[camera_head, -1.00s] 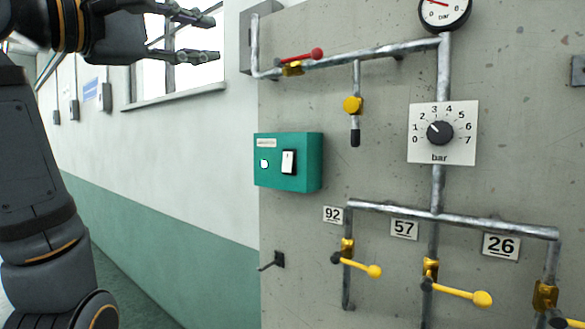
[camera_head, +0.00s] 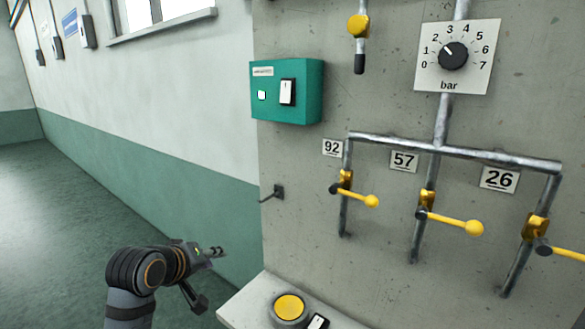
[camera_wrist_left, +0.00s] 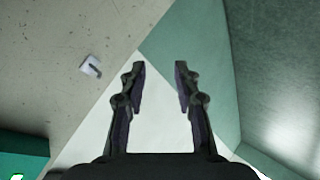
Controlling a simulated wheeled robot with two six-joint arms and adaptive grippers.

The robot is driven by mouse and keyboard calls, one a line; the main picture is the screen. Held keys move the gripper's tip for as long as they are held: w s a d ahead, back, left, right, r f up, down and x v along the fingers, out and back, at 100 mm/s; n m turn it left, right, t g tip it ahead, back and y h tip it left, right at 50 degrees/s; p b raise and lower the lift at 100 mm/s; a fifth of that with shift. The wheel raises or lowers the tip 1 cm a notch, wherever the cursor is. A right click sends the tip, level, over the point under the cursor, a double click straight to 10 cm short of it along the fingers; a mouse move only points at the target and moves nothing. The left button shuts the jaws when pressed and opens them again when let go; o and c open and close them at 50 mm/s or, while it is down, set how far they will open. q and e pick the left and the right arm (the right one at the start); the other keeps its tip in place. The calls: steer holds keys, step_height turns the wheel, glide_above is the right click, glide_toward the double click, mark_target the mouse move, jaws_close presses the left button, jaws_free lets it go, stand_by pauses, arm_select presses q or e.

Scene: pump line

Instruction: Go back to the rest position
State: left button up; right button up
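My left gripper (camera_head: 207,277) is low in the head view, in front of the green lower part of the wall and left of the grey panel's lower edge. Its fingers are spread with nothing between them. In the left wrist view the two fingers of my left gripper (camera_wrist_left: 160,70) stand apart, with only wall behind the gap. It touches nothing that I can see. My right gripper is not in view.
The grey panel (camera_head: 300,180) carries a teal switch box (camera_head: 307,92), a bar dial (camera_head: 453,56) and yellow-handled valves (camera_head: 371,200) labelled 92, 57 and 26. A ledge below has a yellow button (camera_head: 289,306). The floor (camera_head: 60,210) at left is clear.

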arm_select(q)
steer(key=s+a+f+m+g+y, duration=0.2)
steer(key=s+f+m+g, duration=0.15)
steer(key=s+f, duration=1)
steer(key=s+a+f+m+g+y, duration=0.1)
steer(key=s+a+f+m+g, duration=0.25)
steer(key=s+f, duration=0.95)
step_height(320, 180, down, 25)
steer(key=s+a+g, duration=0.1)
steer(key=s+a, duration=0.1)
steer(key=s, duration=0.1)
steer(key=s+a+f+g, duration=0.1)
steer(key=s+f, duration=1.6)
steer(key=s, duration=0.1)
steer(key=shift+s, duration=0.3)
